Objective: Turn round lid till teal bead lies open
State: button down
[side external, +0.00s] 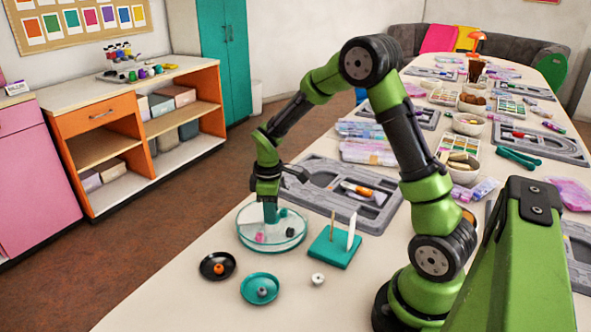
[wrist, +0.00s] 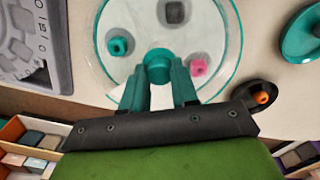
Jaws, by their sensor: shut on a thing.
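A round clear dish (side external: 271,244) with a clear lid stands on the table. My gripper (side external: 270,216) comes down over its middle and is shut on the teal lid knob (wrist: 158,66). The teal bead (wrist: 118,45) lies left of the knob in the wrist view. A pink bead (wrist: 198,66) lies right of the knob, and a dark grey bead (wrist: 174,12) lies beyond it. The side external view also shows the pink bead (side external: 259,237) and dark bead (side external: 290,232).
A black saucer (side external: 205,270) with an orange bead and a teal saucer (side external: 248,292) with a grey bead stand in front of the dish. A white bead (side external: 318,280) and a teal stand (side external: 330,252) with upright sticks are at right. A grey bead board (side external: 325,184) lies behind.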

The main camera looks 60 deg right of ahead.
jog(key=shift+w, duration=0.1)
jog(key=c, duration=0.8)
grip_release()
jog(key=shift+c, duration=0.2)
notch_tip(320, 180, up, 17)
jog(key=shift+a, duration=0.15)
jog(key=s+a+r+m+t+y, duration=0.1)
jog(key=s+a+m+t, duration=0.2)
jog(key=s+a, duration=0.3)
jog(key=s+a+r+m+t+y, duration=0.1)
jog(key=s+a+m+t, duration=0.3)
jog(key=s, duration=0.6)
jog(key=shift+s+a+r+m, duration=0.3)
jog(key=shift+a+r+m, duration=0.35)
jog(key=shift+a+m, duration=0.5)
